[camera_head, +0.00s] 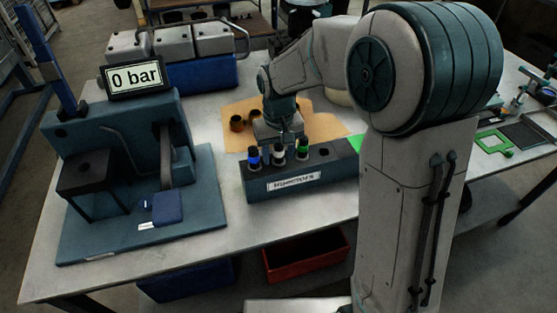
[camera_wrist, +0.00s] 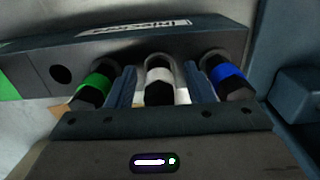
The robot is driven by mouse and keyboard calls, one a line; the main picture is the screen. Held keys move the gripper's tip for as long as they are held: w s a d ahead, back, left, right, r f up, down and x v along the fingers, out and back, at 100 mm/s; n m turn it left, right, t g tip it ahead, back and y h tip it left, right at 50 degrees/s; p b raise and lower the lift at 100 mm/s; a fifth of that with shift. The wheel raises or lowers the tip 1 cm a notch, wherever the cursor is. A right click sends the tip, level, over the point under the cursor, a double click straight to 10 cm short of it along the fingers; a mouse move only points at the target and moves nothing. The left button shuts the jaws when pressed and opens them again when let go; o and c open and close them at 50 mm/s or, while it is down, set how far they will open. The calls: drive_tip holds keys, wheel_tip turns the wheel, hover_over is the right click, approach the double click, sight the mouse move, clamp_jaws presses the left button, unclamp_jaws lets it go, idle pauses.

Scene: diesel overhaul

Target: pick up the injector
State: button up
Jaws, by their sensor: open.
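Three injectors stand in a dark rack (camera_head: 335,168) labelled "Injectors": one with a blue band (camera_head: 253,156), one with a white band (camera_head: 279,152) and one with a green band (camera_head: 303,149). My gripper (camera_head: 279,140) is over the rack at the white-banded one. In the wrist view my gripper (camera_wrist: 160,88) is open, with one finger on each side of the white-banded injector (camera_wrist: 160,76). The green-banded injector (camera_wrist: 95,84) and the blue-banded injector (camera_wrist: 228,74) stand just outside the fingers. Whether the fingers touch any injector is unclear.
An empty hole (camera_wrist: 61,74) shows in the rack beside the green-banded injector. A test stand with a "0 bar" display (camera_head: 136,78) is at left. Behind the rack lies a brown mat (camera_head: 320,124) with small round parts. A red bin (camera_head: 305,258) is below the table.

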clamp_jaws()
drive_tip(key=shift+r, duration=0.1)
wheel_tip(320, 180, up, 18)
drive_tip(key=shift+b, duration=0.3)
idle(0.4)
drive_tip(key=c, duration=0.9)
unclamp_jaws()
clamp_jaws()
drive_tip(key=shift+s, duration=0.1)
